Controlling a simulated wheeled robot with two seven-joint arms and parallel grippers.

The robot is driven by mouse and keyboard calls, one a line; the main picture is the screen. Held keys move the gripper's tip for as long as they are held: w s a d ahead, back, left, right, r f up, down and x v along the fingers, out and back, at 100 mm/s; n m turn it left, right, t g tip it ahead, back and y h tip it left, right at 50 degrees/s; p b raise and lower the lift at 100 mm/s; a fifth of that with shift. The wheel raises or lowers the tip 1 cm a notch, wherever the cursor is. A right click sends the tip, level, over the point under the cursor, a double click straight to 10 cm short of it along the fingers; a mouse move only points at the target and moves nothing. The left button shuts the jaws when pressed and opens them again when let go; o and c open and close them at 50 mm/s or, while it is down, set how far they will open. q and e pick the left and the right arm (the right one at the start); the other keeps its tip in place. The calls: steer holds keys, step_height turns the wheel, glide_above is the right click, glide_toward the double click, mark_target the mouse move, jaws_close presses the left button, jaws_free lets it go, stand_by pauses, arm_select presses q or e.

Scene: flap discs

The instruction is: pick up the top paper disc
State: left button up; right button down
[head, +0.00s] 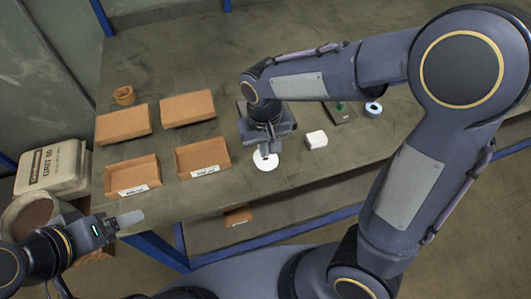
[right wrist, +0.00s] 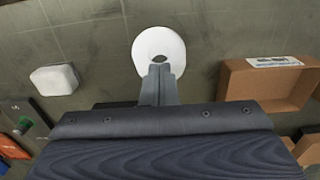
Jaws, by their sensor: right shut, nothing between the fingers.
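A white paper disc (head: 265,161) with a small centre hole lies on the bench below my right gripper. It also shows in the right wrist view (right wrist: 159,48), just beyond the fingertips. I cannot tell whether it is one disc or a stack. My right gripper (head: 265,152) points down at the disc. Its fingers (right wrist: 160,74) are together and empty, with their tips overlapping the disc's near part in the wrist view. I cannot tell whether they touch it. My left gripper (head: 128,218) is at the lower left, away from the disc; its finger opening cannot be made out.
Several cardboard trays (head: 203,157) stand left of the disc. A white block (head: 316,139) sits to its right, with a blue-white roll (head: 373,108) and a green-knobbed device (head: 341,108) farther back. A tape ring (head: 124,95) is at the back left. A grit box (head: 52,166) stands beyond the bench's left edge.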

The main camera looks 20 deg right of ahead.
step_height(320, 180, up, 6)
steer(key=p, duration=0.4)
steer(key=shift+p, duration=0.4)
steer(key=shift+f, duration=0.1)
steer(key=c, duration=2.2)
jaws_free()
